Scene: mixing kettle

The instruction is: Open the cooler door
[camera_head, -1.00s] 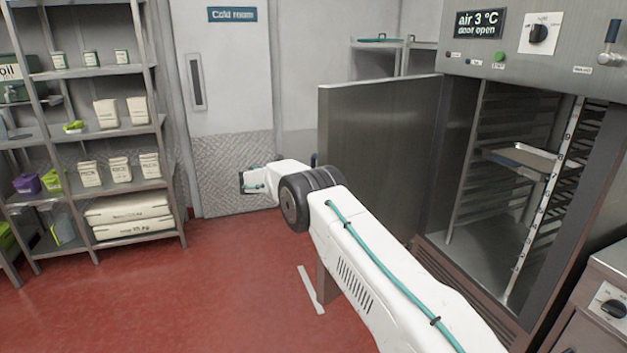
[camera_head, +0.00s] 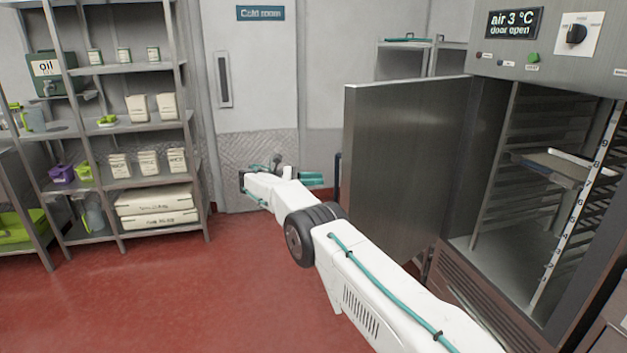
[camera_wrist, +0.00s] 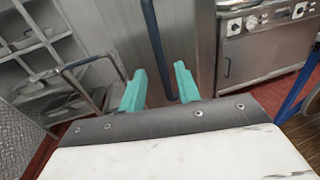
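The cooler (camera_head: 512,240) stands at the right in the head view, and its display reads "door open". Its steel door (camera_head: 405,165) stands wide open, swung out to the left of the cabinet. The dark bar handle (camera_head: 338,175) shows at the door's free edge; it also shows in the wrist view (camera_wrist: 153,40). My gripper (camera_head: 312,179) is beside the handle on its left. In the wrist view my gripper's teal fingers (camera_wrist: 160,70) are spread apart, and the handle bar appears between them with gaps on both sides. Nothing is gripped.
A tray (camera_head: 550,167) sits on the rack inside the cooler. Shelving (camera_head: 120,125) with bags and containers stands at the left, and a cold room door (camera_head: 250,90) is at the back. The red floor (camera_head: 215,290) between is clear. A control-panel appliance (camera_wrist: 255,50) shows in the wrist view.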

